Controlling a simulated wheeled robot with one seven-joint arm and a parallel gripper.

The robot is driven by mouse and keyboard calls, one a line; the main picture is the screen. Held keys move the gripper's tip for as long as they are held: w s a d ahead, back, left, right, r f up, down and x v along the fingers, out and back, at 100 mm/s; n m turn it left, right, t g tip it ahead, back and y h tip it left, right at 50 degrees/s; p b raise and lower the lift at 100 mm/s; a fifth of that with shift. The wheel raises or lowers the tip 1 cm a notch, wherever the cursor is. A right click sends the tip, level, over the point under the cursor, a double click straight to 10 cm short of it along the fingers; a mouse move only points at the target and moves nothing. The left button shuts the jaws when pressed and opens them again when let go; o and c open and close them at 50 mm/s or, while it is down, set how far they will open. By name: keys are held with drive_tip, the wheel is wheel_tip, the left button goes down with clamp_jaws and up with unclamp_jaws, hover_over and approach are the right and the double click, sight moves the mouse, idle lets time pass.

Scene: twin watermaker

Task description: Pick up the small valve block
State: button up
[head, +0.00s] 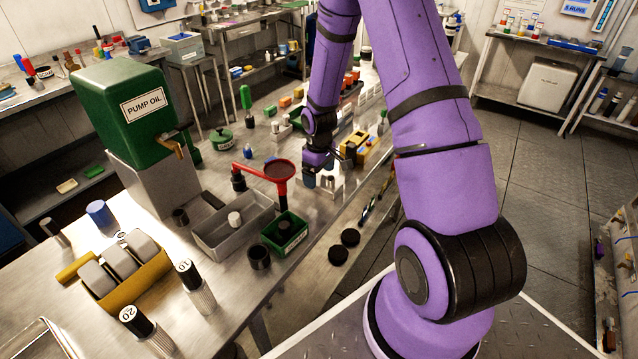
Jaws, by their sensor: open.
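My arm reaches forward over the metal workbench (330,230). My gripper (319,176) points down over the middle of the bench, small in the head view, and is open. A small silvery block (328,186) sits right under and beside the fingers; it may be the small valve block, and my gripper partly hides it. I cannot tell whether the fingers touch it. A yellow block with dark parts (356,146) stands just right of and behind the gripper. Several small blocks with coloured tops, such as an orange one (285,102), stand in rows farther back.
A green pump oil tank (122,108) stands at the left.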

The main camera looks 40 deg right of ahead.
sight(319, 180)
drive_tip(key=shift+f, duration=1.2)
drive_tip(key=shift+r, duration=0.1)
clamp_jaws()
